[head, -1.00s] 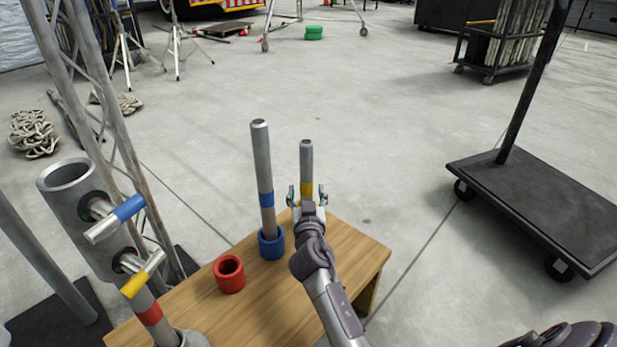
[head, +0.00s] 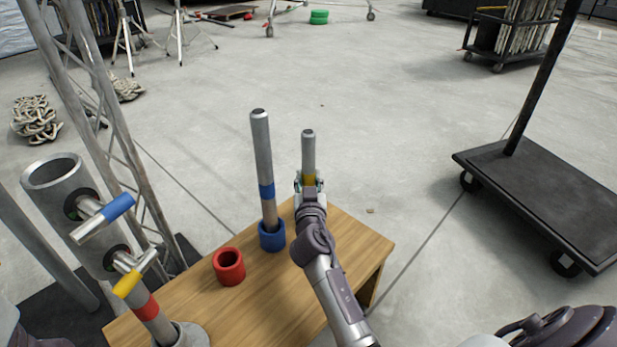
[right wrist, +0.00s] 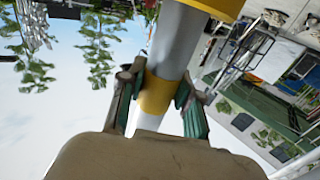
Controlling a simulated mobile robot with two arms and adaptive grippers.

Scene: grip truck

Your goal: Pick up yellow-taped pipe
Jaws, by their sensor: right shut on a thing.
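The yellow-taped pipe (head: 308,152) is a grey metal tube with a yellow band, standing upright over the far right part of the wooden table (head: 338,262). My right gripper (head: 309,184) is shut on it at the yellow band. In the right wrist view, the green-padded fingers (right wrist: 160,97) press on both sides of the pipe (right wrist: 178,50) at the band. The pipe's lower end is hidden behind my right gripper and arm in the head view. My left gripper is not in view.
A blue-taped pipe (head: 262,150) stands in a blue socket (head: 271,238) close on the left. An empty red socket (head: 229,268) sits nearer. A thick grey tube fixture (head: 62,200) with colored handles stands at left. A black cart (head: 545,195) stands on the floor at right.

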